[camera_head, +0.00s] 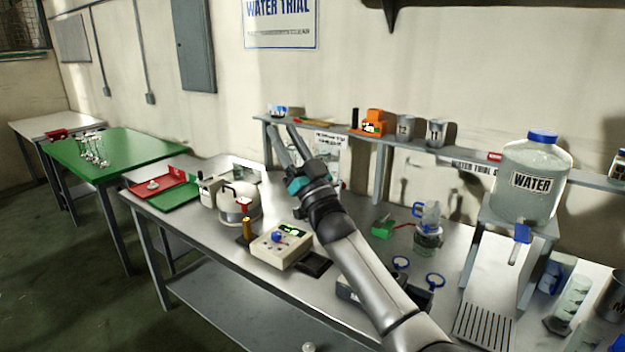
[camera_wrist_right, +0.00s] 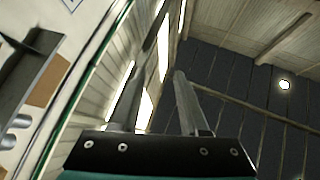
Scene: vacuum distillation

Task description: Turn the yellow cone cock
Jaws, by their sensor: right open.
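My right arm reaches up from the bottom right in the head view. Its gripper (camera_head: 283,132) is open, with the two fingers apart and pointing up toward the wall shelf. In the right wrist view the gripper (camera_wrist_right: 155,72) is empty and faces the ceiling. A small upright yellow piece (camera_head: 247,229) stands on the bench, left of and below my gripper and apart from it. It may be the yellow cone cock; its shape is too small to tell. A red-topped part (camera_head: 243,202) rises just behind it, by a cream rounded pump (camera_head: 238,190). My left gripper is not in view.
A cream control box (camera_head: 282,255) with a blue knob sits right of the yellow piece. A glass vessel (camera_head: 428,235) and a large water jug (camera_head: 531,180) stand farther right. Red and green trays (camera_head: 172,187) lie left. The wall shelf (camera_head: 465,155) runs behind.

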